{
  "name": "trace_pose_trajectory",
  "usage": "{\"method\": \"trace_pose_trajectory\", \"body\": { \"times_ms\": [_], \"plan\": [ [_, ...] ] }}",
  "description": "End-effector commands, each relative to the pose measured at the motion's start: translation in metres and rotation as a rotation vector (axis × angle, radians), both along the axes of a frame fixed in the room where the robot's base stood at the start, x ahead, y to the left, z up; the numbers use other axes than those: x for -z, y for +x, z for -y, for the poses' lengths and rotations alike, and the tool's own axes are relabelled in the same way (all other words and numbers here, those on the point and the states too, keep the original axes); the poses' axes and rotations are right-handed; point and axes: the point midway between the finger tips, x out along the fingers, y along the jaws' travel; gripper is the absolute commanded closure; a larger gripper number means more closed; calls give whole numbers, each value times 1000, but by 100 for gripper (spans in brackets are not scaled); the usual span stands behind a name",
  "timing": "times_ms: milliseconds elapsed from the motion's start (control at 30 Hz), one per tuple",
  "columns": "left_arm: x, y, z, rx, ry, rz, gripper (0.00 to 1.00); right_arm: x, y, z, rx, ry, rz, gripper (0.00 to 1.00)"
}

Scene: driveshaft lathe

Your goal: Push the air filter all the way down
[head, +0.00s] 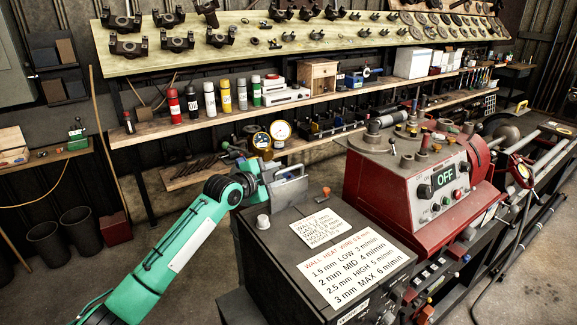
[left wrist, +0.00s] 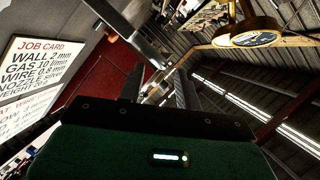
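A small white, cap-like piece (head: 262,221) stands on the dark cabinet top; it may be the air filter, but I cannot tell for sure. My left gripper (head: 272,176) is above and behind it, at the cabinet's back left, apart from it. A grey bracket-like metal piece (head: 289,190) shows right at the gripper; I cannot tell whether they touch. In the left wrist view my left gripper's fingers (left wrist: 160,78) stand apart, with no piece clearly clamped between them. The white piece is not recognisable there. My right gripper is not in view.
The cabinet (head: 290,265) carries printed cards (head: 355,265) and a small orange piece (head: 326,191). A red machine (head: 425,185) marked OFF stands to its right. Two gauges (head: 271,137) sit behind my gripper; one gauge (left wrist: 250,38) shows in the left wrist view.

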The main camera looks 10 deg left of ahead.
Motion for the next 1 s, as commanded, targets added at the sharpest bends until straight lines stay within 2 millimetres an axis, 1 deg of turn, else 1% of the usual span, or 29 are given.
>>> {"method": "trace_pose_trajectory", "body": {
  "times_ms": [33,200,400,600,833,867,1000],
  "plan": [
    [-1,8,5,1,-1,-3,66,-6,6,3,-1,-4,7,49],
    [5,29,16,0,-1,-1,66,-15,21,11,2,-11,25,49],
    [11,45,23,-1,0,-2,66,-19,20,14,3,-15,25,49],
    [13,51,26,1,0,-1,66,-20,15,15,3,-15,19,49],
    [13,51,26,1,1,0,66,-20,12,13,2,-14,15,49],
    [13,51,26,1,1,0,70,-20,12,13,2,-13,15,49],
    [13,51,26,1,1,0,97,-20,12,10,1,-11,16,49]
  ]
}}
